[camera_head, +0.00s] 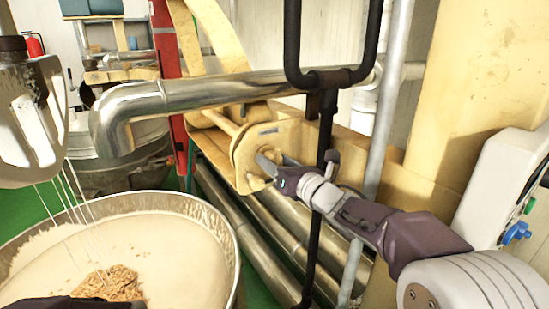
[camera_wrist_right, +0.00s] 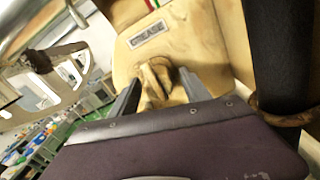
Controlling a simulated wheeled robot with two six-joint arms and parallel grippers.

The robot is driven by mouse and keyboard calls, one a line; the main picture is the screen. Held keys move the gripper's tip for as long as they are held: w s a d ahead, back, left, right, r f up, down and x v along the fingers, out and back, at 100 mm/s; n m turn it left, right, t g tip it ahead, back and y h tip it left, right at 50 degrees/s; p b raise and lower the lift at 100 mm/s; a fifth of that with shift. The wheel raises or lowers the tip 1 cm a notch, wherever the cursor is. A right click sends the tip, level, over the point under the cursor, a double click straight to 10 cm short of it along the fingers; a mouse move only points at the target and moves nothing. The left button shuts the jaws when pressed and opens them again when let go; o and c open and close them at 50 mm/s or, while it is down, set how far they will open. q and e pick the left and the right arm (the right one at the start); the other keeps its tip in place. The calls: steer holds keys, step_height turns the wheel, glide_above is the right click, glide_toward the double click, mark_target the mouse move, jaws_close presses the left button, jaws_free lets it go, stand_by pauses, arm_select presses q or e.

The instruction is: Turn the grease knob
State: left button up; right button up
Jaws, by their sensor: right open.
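The grease knob (camera_wrist_right: 153,80) is a worn yellow-beige grip on a panel of the same colour, below a small plate marked GREASE (camera_wrist_right: 147,34). My right gripper (camera_wrist_right: 158,88) is open, with one finger on each side of the knob in the wrist view. I cannot tell whether either finger touches it. In the head view my right gripper (camera_head: 268,172) reaches from the right to the beige panel (camera_head: 247,150), and the gripper mostly hides the knob. My left gripper does not show clearly; only a dark part pokes in at the bottom left edge.
A black vertical bar with a loop handle (camera_head: 326,130) stands close beside my right wrist. A large shiny pipe (camera_head: 220,90) runs above the panel. A kettle of pale mass (camera_head: 232,250) is at the lower left, under a whisk head (camera_head: 35,120). A control box (camera_head: 500,185) stands right.

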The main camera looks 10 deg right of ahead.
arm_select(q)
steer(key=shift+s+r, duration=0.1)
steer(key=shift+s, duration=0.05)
arm_select(e)
steer(key=shift+a+r, duration=0.1)
steer(key=shift+w, duration=0.1)
jaws_close()
